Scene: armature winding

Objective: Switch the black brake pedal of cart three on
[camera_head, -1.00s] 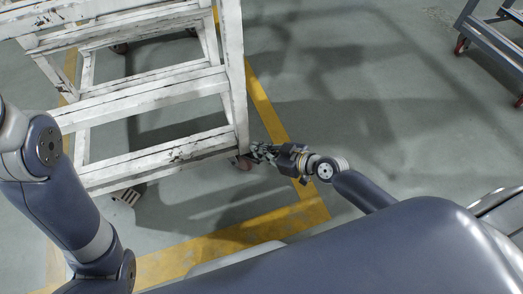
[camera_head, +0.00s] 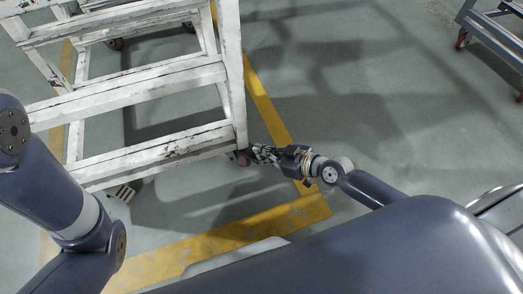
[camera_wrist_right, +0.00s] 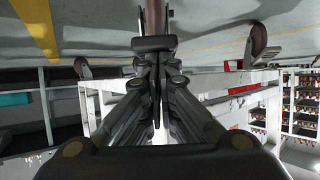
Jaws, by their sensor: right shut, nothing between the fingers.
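The white, scuffed cart (camera_head: 150,87) stands at the upper left in the head view. Its near right corner caster (camera_head: 243,159) has a reddish wheel, which also shows at the top of the right wrist view (camera_wrist_right: 155,16). My right gripper (camera_head: 256,152) is shut and empty, with its fingertips close beside this caster. In the right wrist view, a dark block (camera_wrist_right: 154,43) lies at the fingertips under the wheel. I cannot tell whether it is the black brake pedal, or whether the fingers touch it. My left gripper is out of view; only my left arm shows.
Another cart caster (camera_head: 122,192) stands at the near left corner. Yellow floor lines (camera_head: 270,105) run beside and in front of the cart. A grey cart (camera_head: 490,38) with reddish wheels stands at the upper right. The floor between the carts is clear.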

